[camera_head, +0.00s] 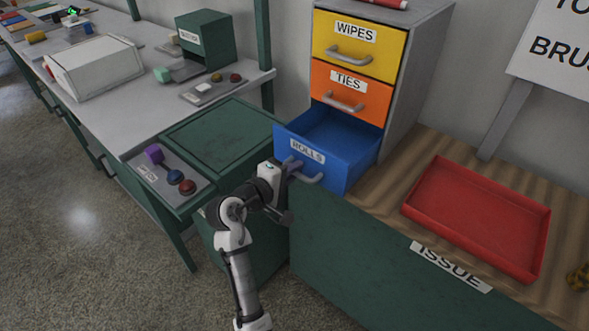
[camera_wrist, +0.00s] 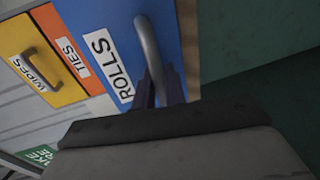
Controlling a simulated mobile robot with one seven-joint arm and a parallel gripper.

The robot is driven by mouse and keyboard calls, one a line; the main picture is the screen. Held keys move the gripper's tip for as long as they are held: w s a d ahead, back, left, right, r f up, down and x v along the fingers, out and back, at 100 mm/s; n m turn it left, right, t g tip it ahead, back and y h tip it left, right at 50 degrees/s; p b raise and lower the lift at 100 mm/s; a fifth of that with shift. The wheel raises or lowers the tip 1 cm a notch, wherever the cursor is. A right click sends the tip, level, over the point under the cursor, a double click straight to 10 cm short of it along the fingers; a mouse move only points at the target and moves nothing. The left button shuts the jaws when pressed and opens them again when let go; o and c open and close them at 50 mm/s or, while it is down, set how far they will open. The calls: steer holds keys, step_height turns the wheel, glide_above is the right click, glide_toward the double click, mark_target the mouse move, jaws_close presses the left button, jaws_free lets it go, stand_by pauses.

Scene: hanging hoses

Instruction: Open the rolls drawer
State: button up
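The blue rolls drawer (camera_head: 340,150) is pulled well out of the cabinet, and its inside looks empty. Its grey handle (camera_head: 311,178) is on the front, below the ROLLS label. My gripper (camera_head: 291,168) is at the left part of this handle. In the wrist view the handle (camera_wrist: 147,45) runs down between my two dark fingers (camera_wrist: 158,92), which look closed on it. The wrist housing hides part of the contact.
The yellow WIPES drawer (camera_head: 360,44) and orange TIES drawer (camera_head: 349,92) above are shut. A red tray (camera_head: 478,215) lies on the wooden top at right. A green bench (camera_head: 225,140) stands at left, with a small panel of coloured knobs (camera_head: 170,178).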

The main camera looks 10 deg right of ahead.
steer(key=shift+o, duration=0.4)
steer(key=shift+s+a, duration=0.15)
steer(key=shift+a, duration=0.1)
steer(key=b+v, duration=0.2)
steer(key=v, duration=1.1)
steer(key=shift+b, duration=0.35)
steer(key=shift+a+r, duration=0.1)
